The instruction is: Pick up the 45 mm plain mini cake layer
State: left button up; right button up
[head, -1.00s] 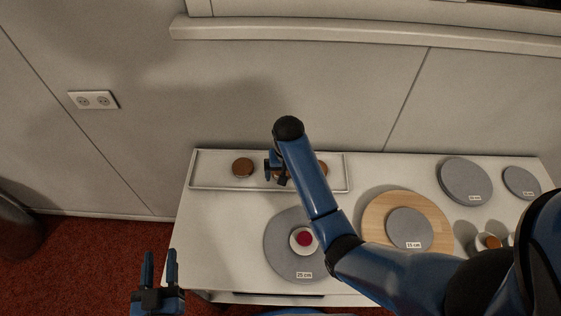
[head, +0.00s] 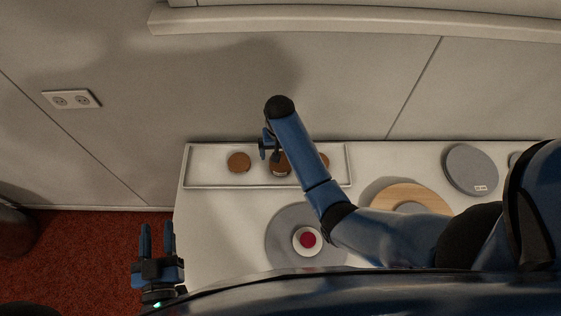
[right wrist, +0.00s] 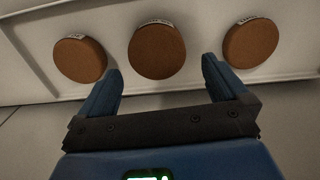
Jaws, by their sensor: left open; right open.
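Three brown round cake layers lie in a row in a shallow white tray (head: 212,183): left (head: 238,162), middle (head: 279,166) and right (head: 324,161), the last partly hidden by my right arm. In the right wrist view they are the left (right wrist: 80,60), larger-looking middle (right wrist: 156,51) and right (right wrist: 250,43) discs. Their small labels are too blurred to read, so I cannot tell which is 45 mm. My right gripper (right wrist: 161,72) is open, with its fingers either side of the middle layer's near edge, apart from it. My left gripper (head: 157,227) is open and empty, left of the table.
A grey turntable (head: 282,235) bears a white disc (head: 298,247) with a red top (head: 308,240). A wooden board (head: 432,199) and another grey disc (head: 470,168) are to the right. The wall (head: 340,100) stands close behind the tray.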

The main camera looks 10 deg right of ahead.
aim_at(281, 161)
jog(key=shift+s+d+f+p, duration=0.1)
jog(key=shift+f+p, duration=0.25)
jog(key=shift+f, duration=1)
jog(key=shift+s+d+f+p, duration=0.1)
jog(key=shift+f+p, duration=0.2)
jog(key=shift+f, duration=1.75)
jog(key=c, duration=0.8)
